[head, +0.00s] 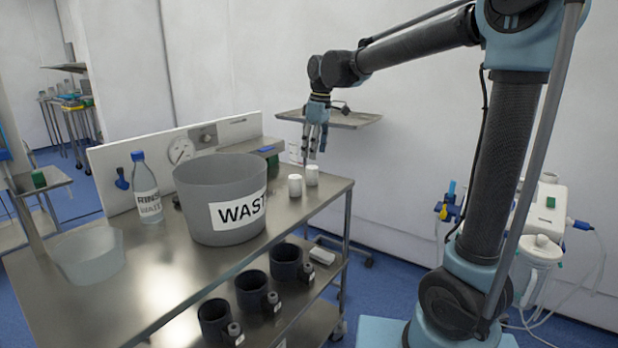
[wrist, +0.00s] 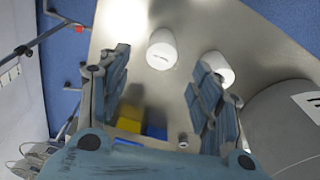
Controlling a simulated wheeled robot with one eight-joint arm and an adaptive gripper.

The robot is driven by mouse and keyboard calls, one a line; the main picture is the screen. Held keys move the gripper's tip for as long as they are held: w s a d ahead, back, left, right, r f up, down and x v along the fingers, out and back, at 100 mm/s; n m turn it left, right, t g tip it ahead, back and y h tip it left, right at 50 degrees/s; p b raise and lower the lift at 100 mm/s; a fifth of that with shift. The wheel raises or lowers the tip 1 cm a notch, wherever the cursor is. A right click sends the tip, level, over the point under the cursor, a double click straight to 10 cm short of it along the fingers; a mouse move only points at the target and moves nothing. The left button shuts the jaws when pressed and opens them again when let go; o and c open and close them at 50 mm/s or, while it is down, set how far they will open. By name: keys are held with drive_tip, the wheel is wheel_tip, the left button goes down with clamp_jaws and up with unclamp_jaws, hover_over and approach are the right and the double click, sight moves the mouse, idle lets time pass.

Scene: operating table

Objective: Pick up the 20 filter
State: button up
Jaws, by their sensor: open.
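Two white cylinders stand upright near the right end of the steel table; no number is readable on either, so I cannot tell which is the 20 filter. The left one (head: 295,186) is nearer the waste bin, and the right one (head: 312,175) is nearer the table's end. My gripper (head: 314,152) is open and empty, pointing down above and slightly behind them. In the wrist view, one cylinder (wrist: 161,50) shows beyond the gap between my fingers (wrist: 160,68). The other (wrist: 218,66) is partly hidden by the right finger.
A large grey waste bin (head: 217,199) stands left of the cylinders, also at the right of the wrist view (wrist: 287,130). A rinse bottle (head: 147,190) and clear bowl (head: 88,256) are farther left. The table's front (head: 178,288) is clear.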

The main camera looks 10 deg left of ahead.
sight(313, 166)
drive_tip(key=shift+w+a+f, duration=0.1)
drive_tip(key=shift+a+f, duration=0.1)
drive_tip(key=shift+f, duration=1.6)
drive_tip(key=shift+w+a+f, duration=0.1)
drive_tip(key=shift+a+f, duration=0.05)
drive_tip(key=shift+f, duration=1.65)
drive_tip(key=shift+c, duration=0.4)
drive_tip(key=c, duration=0.9)
